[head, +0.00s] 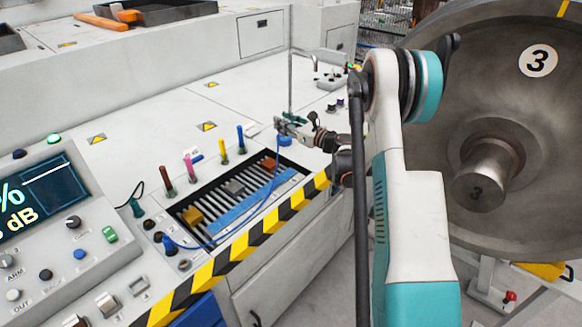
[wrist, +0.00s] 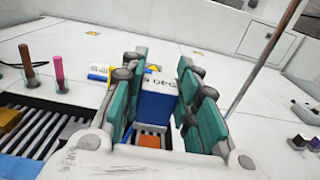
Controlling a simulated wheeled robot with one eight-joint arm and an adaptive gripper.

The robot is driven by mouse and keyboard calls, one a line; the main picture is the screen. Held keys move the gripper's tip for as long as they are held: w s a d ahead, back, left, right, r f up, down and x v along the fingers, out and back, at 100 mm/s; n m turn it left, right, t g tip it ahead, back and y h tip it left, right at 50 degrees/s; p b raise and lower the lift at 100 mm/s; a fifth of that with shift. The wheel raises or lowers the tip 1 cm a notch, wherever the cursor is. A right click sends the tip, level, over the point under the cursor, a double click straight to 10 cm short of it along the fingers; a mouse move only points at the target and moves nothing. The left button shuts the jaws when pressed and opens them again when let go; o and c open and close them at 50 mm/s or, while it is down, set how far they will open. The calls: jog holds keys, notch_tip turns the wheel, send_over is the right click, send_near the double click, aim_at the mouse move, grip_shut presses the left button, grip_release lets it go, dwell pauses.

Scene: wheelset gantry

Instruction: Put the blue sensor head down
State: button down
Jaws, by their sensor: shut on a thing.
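The blue sensor head (wrist: 157,105) is a blue block with a pale, printed top. In the wrist view it sits between the teal fingers of my gripper (wrist: 160,95), which is shut on it. In the head view my gripper (head: 287,126) is by the far right corner of the slatted tray (head: 182,207). The sensor head shows there as a small blue patch (head: 285,141) under the fingers. A thin blue cable (head: 272,185) runs from it across the tray to the panel. I cannot tell whether its underside touches anything.
The tray holds a yellow block (head: 192,216), a grey block (head: 235,187), an orange block (head: 269,164) and a blue bar (head: 240,207). Several coloured pegs, including a pink one (head: 190,167), stand behind it. A thin metal post (head: 290,80) rises near my gripper. A large wheel (head: 535,130) stands right.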

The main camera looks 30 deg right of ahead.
notch_tip(320, 180, down, 19)
jog(key=b, duration=0.6)
jog(key=shift+s+a+r, duration=0.1)
jog(key=shift+a+r, duration=0.05)
jog(key=c, duration=1.2)
grip_release()
jog(key=p+v, duration=0.1)
jog(key=v, duration=0.9)
jog(key=shift+s+p, duration=0.1)
jog(key=shift+p, duration=0.2)
jog(key=shift+s+d+b, duration=0.35)
jog(key=shift+s+b, duration=0.3)
jog(key=shift+b, duration=0.2)
jog(key=shift+s, duration=0.15)
